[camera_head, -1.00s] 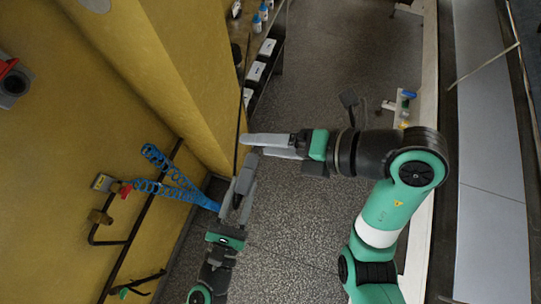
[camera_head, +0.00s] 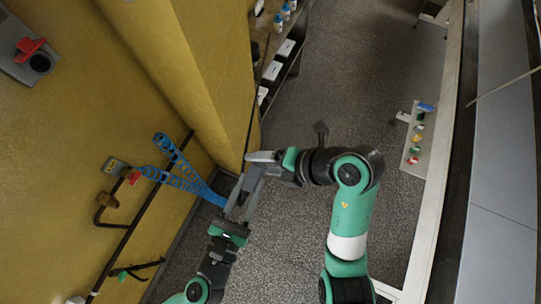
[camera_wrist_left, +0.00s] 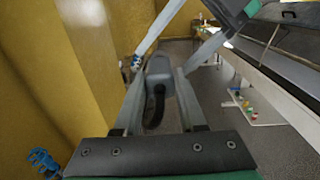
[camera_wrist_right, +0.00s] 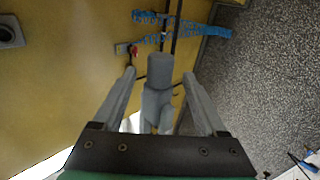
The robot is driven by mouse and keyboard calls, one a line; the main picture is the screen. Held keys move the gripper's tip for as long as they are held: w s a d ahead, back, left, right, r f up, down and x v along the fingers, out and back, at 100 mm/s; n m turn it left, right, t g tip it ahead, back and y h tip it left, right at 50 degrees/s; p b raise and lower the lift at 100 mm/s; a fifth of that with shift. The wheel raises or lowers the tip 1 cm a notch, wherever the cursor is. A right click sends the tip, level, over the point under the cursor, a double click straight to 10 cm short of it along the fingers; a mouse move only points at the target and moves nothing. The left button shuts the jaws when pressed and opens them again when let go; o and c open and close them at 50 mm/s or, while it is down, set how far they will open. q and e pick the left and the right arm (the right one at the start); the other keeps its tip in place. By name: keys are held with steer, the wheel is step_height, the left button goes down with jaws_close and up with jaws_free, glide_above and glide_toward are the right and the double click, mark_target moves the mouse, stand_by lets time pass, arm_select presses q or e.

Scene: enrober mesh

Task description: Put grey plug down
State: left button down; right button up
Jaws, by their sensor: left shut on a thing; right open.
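The grey plug (camera_wrist_left: 160,70) is a blunt grey body with a black cable. In the left wrist view it sits between the fingers of my left gripper (camera_wrist_left: 160,72), which is shut on it. It also shows in the right wrist view (camera_wrist_right: 158,72), between the spread fingers of my right gripper (camera_wrist_right: 165,80). The right gripper is open around the plug; I cannot tell whether its fingers touch it. In the head view my left gripper (camera_head: 247,188) points up and my right gripper (camera_head: 262,165) comes in from the right, close together. They mostly hide the plug there.
A grey wall socket with a red flap (camera_head: 30,48) is on the yellow wall at upper left. A blue coiled hose (camera_head: 185,175) and dark pipes (camera_head: 130,225) are on the wall. A white shelf with small coloured items (camera_head: 415,140) stands at right. The grey floor between is clear.

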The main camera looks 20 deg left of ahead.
arm_select(q)
steer(key=shift+r, duration=0.1)
arm_select(e)
jaws_close()
arm_select(q)
steer(key=shift+c, duration=2)
jaws_free()
arm_select(e)
steer(key=shift+r, duration=0.1)
arm_select(q)
steer(key=shift+s, duration=0.5)
steer(key=s+a, duration=0.1)
steer(key=s, duration=1)
